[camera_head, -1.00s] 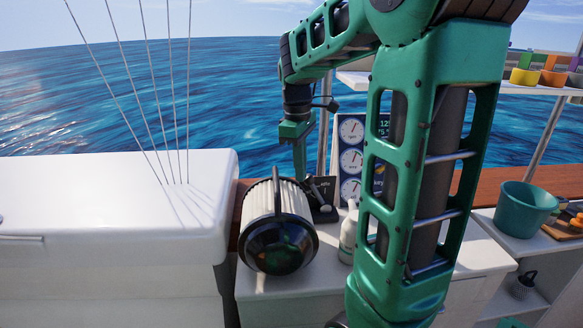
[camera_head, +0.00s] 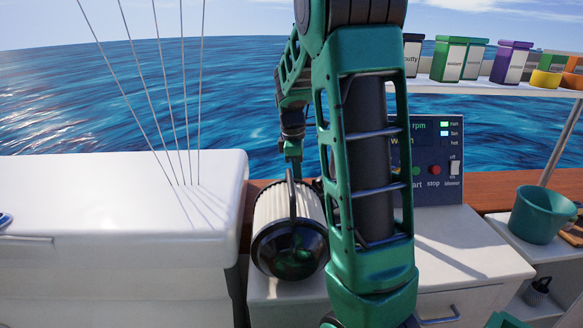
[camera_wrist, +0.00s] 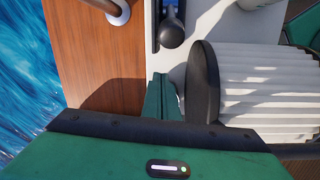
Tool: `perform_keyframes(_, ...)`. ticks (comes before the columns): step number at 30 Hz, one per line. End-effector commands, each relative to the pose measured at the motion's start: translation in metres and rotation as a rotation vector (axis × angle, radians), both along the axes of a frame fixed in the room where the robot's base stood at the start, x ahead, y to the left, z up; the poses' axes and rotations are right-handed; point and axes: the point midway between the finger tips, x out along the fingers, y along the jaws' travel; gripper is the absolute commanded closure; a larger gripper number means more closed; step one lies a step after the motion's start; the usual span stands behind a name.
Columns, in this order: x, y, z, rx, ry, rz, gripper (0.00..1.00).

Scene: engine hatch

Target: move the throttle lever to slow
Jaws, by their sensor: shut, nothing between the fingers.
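The throttle lever shows in the wrist view as a dark round knob (camera_wrist: 172,32) on a dark base plate at the top, just ahead of my gripper (camera_wrist: 163,98). My gripper's green fingers are shut and empty, and the knob looks apart from them. In the camera_head view my gripper (camera_head: 293,165) is low behind the ribbed white canister, and its tips are hidden. The lever is not visible there; my arm and the canister cover that area. I cannot read the lever's markings or its setting.
A control panel (camera_head: 436,150) with start and stop buttons stands right of my arm. A metal post (camera_wrist: 117,12) rises from the wooden ledge (camera_wrist: 85,45) at left.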

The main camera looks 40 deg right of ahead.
Motion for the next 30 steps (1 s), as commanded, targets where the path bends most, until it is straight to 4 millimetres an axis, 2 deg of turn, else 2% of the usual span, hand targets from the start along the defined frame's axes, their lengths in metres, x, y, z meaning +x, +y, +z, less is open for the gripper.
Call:
perform_keyframes(9, -0.024, -0.022, 0.013, 0.0, 0.0, -0.002, 1.0)
perform_keyframes(23, -0.028, -0.026, 0.016, 0.0, 0.0, -0.001, 1.0)
perform_keyframes(30, -0.037, -0.036, 0.024, 0.0, -0.001, 0.0, 1.0)
